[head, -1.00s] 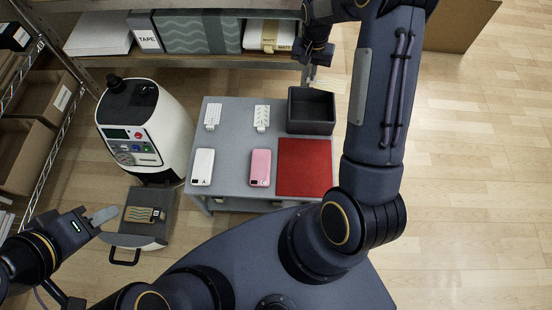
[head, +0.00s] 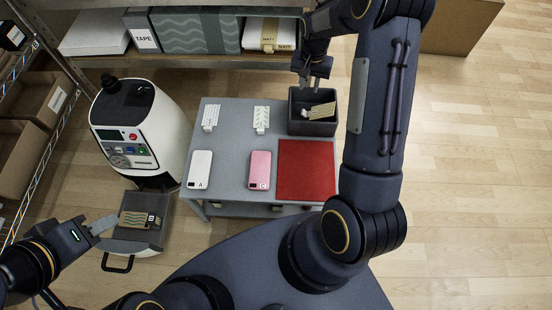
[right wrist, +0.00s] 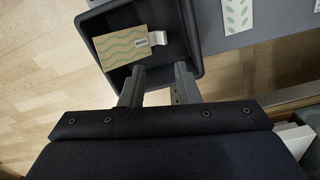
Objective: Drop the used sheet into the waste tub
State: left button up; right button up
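The used sheet (head: 323,110), tan with faint green waves and a pale tab, is inside the dark grey waste tub (head: 297,128). In the right wrist view the sheet (right wrist: 122,48) lies toward the left wall of the tub (right wrist: 195,12); I cannot tell whether its edge leans on that wall. My right gripper (head: 312,84) is above the tub's back edge. In the right wrist view its fingers (right wrist: 158,90) are apart and empty, with the sheet clear of them. My left gripper (head: 103,224) is beside the press bed; its finger gap is not clear.
A white press (head: 135,125) stands left of the grey table (head: 230,155); its bed (head: 125,237) holds a wavy-patterned item (head: 139,219). The table carries a white case (head: 200,170), a pink case (head: 260,170), two white sheets and a red mat (head: 305,170). Shelving runs behind.

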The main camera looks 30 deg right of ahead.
jog(key=shift+o, duration=0.2)
notch_tip(320, 180, up, 8)
jog(key=p, duration=0.2)
jog(key=shift+p, duration=0.3)
dwell(0.3)
